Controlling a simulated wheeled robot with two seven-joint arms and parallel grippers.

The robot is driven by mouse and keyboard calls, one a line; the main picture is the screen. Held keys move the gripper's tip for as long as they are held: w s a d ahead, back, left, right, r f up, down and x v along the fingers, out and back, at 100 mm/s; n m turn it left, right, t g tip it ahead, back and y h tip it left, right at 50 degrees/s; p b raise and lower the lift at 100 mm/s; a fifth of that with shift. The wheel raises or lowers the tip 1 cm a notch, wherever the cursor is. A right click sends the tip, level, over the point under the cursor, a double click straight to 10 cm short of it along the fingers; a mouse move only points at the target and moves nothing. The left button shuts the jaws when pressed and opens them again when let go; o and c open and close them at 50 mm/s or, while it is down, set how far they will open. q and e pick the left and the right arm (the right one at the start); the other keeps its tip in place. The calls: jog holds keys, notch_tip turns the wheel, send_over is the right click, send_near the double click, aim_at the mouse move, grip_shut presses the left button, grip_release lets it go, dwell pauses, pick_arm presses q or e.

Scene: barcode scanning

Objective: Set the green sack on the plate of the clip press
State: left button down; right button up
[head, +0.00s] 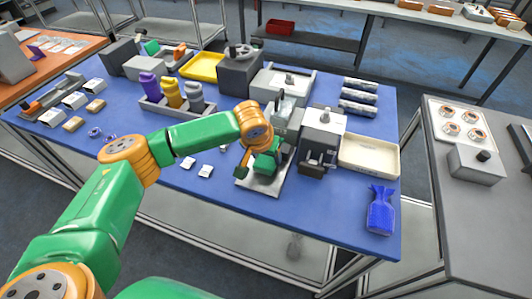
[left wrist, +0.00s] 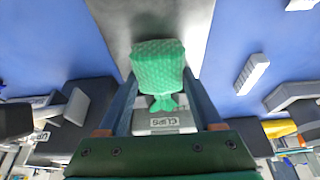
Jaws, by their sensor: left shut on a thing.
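The green sack (head: 266,163) is over the pale metal plate (head: 251,186) of the clip press (head: 282,112). I cannot tell whether its underside touches the plate. My left gripper (head: 257,165) is shut on the sack. In the left wrist view the sack (left wrist: 158,66) sits between the two fingers of the gripper (left wrist: 160,82), its gathered neck toward me. The grey plate (left wrist: 190,22) spreads behind it, and a block marked CLIPS (left wrist: 165,122) shows below the neck. My right gripper is not in view.
A grey machine (head: 322,135) stands just right of the press, then a cream tray (head: 370,154). A blue sack (head: 380,211) lies near the table's right front corner. Small white pieces (head: 205,171) lie left of the plate. The blue table (head: 325,215) is clear in front.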

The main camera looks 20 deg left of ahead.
pick_arm(q)
jog(key=shift+f, duration=0.1)
jog(key=shift+c, duration=0.2)
grip_release()
jog(key=v, duration=1.2)
jog(key=shift+b, duration=0.3)
jog(key=shift+s, duration=0.1)
